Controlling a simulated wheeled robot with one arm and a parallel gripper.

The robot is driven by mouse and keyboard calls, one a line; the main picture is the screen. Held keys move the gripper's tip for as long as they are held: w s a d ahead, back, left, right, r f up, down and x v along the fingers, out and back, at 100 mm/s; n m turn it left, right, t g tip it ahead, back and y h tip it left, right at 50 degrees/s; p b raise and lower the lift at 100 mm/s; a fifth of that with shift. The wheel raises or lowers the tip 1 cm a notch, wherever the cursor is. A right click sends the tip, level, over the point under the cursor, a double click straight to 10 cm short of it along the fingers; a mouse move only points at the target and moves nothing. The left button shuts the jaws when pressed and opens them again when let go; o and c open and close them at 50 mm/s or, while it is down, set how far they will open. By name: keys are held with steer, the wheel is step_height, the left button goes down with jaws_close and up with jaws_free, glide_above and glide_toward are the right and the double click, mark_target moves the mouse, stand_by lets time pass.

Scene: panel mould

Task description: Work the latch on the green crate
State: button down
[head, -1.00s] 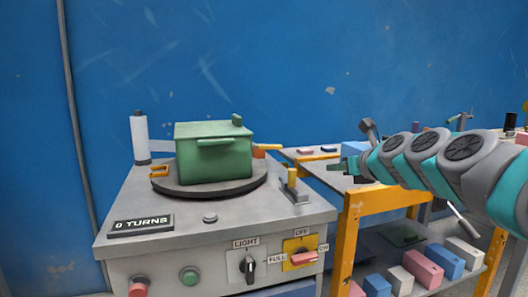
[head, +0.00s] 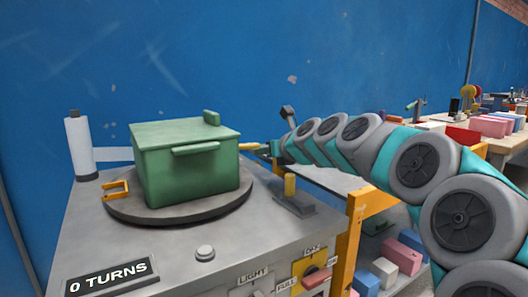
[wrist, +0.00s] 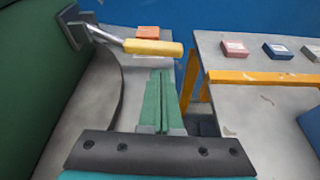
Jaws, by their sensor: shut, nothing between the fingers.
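The green crate (head: 190,165) sits on a dark round turntable (head: 180,212). Its right side fills the left of the wrist view (wrist: 40,75). A latch lever with a yellow handle (wrist: 152,47) sticks out from a grey plate (wrist: 75,28) on that side. In the head view the yellow handle (head: 249,146) shows just past the crate's right edge. My gripper (wrist: 160,76) has its green fingers together with nothing between them. In the wrist view the fingertips appear just below the handle; I cannot tell whether they touch it. The head view shows my gripper (head: 268,149) right of the crate.
A yellow bracket (head: 115,190) is at the turntable's left. A white roll (head: 79,148) stands behind it. A "0 TURNS" sign (head: 110,277) and a push button (head: 205,253) are in front. A yellow-framed bench (head: 357,225) stands to the right.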

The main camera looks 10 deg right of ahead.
steer(key=shift+x, duration=3)
steer(key=shift+d, duration=0.1)
